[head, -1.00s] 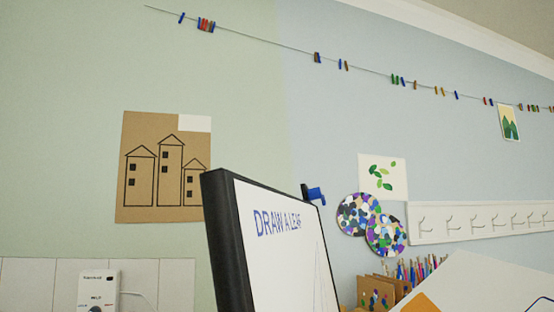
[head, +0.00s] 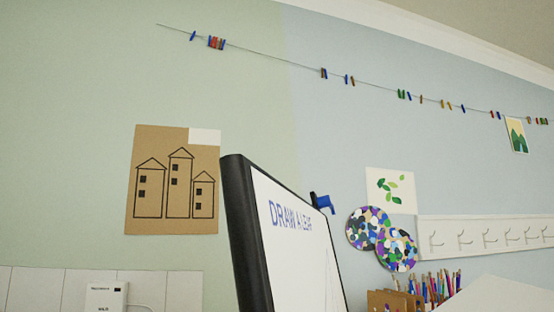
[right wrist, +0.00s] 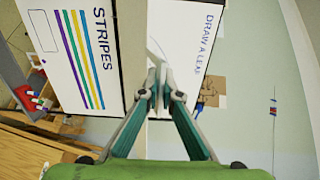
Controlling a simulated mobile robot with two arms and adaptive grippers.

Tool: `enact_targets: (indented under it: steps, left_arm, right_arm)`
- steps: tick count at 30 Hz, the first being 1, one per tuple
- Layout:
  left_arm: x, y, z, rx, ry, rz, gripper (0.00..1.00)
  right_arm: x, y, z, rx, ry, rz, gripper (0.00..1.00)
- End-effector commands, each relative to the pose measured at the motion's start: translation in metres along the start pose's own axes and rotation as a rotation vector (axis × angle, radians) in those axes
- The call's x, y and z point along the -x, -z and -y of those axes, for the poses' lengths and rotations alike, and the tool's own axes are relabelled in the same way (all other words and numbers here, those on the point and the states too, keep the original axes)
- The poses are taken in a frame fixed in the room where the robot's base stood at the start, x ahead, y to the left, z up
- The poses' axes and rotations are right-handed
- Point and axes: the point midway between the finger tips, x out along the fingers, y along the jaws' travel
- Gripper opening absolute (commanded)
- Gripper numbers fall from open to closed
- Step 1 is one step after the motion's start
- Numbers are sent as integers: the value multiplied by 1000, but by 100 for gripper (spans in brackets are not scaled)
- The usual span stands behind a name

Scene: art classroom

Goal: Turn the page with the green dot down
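My right gripper (right wrist: 156,88) shows in the right wrist view with its two fingertips close together. I see no sheet clearly pinched between them. Beyond the tips is a white panel lettered DRAW A LEAF (right wrist: 190,50). It also shows in the head view, at a slant in a black frame (head: 245,235), with the panel's face (head: 295,255) towards the right. To the left in the wrist view is a white panel lettered STRIPES with coloured lines (right wrist: 65,65). No green dot is visible in either view. My left gripper is not in view.
Behind the frame is a wall with a brown house drawing (head: 172,215), a leaf picture (head: 390,185) and hooks (head: 485,235). A blue clip (head: 322,203) sits by the frame's far edge. A white sheet (head: 500,295) fills the bottom right.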

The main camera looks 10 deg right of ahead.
Motion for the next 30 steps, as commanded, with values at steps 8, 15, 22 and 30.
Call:
enact_targets:
  steps: [8, 15, 22, 30]
  left_arm:
    - [-13, -1, -1, 0, -1, 0, 24]
    - [-14, -1, -1, 0, -1, 0, 24]
    - [-14, -1, -2, 0, -2, 0, 24]
    - [-20, -1, -2, 0, -2, 0, 24]
  right_arm:
    - [12, 1, -23, -4, 1, -6, 0]
    - [16, 1, -27, 2, 7, -7, 0]
    - [16, 2, -27, 2, 7, -7, 0]
    - [20, 3, -48, -3, 3, -9, 0]
